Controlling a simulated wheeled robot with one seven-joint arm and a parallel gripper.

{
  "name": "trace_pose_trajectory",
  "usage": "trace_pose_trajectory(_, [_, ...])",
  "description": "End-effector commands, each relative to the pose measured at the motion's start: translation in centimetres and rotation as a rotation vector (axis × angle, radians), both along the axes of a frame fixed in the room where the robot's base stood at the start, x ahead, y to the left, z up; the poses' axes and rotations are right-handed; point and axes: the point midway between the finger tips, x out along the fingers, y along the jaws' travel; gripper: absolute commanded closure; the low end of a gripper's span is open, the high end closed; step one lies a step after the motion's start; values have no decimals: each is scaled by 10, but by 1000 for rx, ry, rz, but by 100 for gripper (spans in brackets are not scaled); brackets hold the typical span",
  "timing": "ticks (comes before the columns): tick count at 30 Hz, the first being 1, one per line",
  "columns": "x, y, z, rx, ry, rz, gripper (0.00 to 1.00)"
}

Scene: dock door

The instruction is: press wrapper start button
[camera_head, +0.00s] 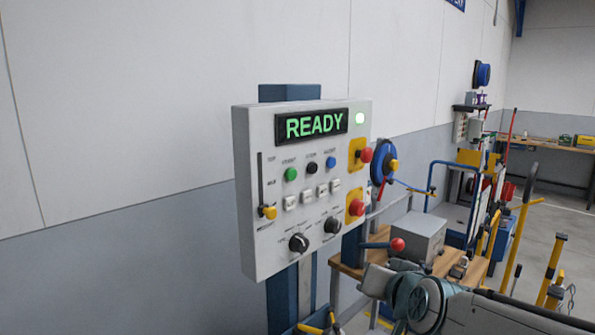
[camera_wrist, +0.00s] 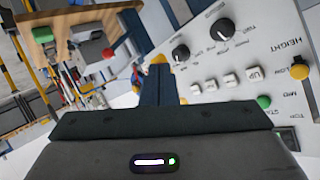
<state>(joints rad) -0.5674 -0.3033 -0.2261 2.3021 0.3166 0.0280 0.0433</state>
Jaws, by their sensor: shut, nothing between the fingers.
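The grey wrapper control panel (camera_head: 245,200) stands on a blue post, its display (camera_head: 311,125) reading READY in green. The green start button (camera_head: 291,174) is at the left of a row with a black stop button (camera_head: 312,168) and a blue reset button (camera_head: 331,162). In the wrist view the start button (camera_wrist: 264,101) shows at the right, partly beside my gripper's dark body. My gripper (camera_wrist: 159,66) is shut and empty, its fingers apart from the start button in the picture. In the head view my arm is at the lower right; its fingertips are not clear there.
Two red mushroom buttons (camera_head: 365,155) (camera_head: 356,207) stick out at the panel's right edge. Two black knobs (camera_head: 299,243) (camera_head: 333,226) and a yellow slider (camera_head: 269,212) project too. A wooden bench (camera_head: 450,268) with a grey lever box (camera_head: 425,238) stands right of the panel.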

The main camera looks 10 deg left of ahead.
Motion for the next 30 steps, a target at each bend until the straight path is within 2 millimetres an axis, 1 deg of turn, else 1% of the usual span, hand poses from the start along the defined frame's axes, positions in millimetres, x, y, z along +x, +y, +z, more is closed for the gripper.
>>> trace_pose_trajectory(1, [12,19,21,51,-69,-2,100])
trace_pose_trajectory(3, [26,37,48,123,-165,-27,100])
trace_pose_trajectory(6, [40,58,83,217,-287,-68,100])
trace_pose_trajectory(9, [46,72,110,291,-382,-108,100])
trace_pose_trajectory(12, [48,81,128,343,-450,-141,100])
trace_pose_trajectory(15, [49,85,139,374,-490,-162,100])
trace_pose_trajectory(18, [49,86,143,386,-506,-172,100])
trace_pose_trajectory(30, [50,88,143,386,-507,-172,100])
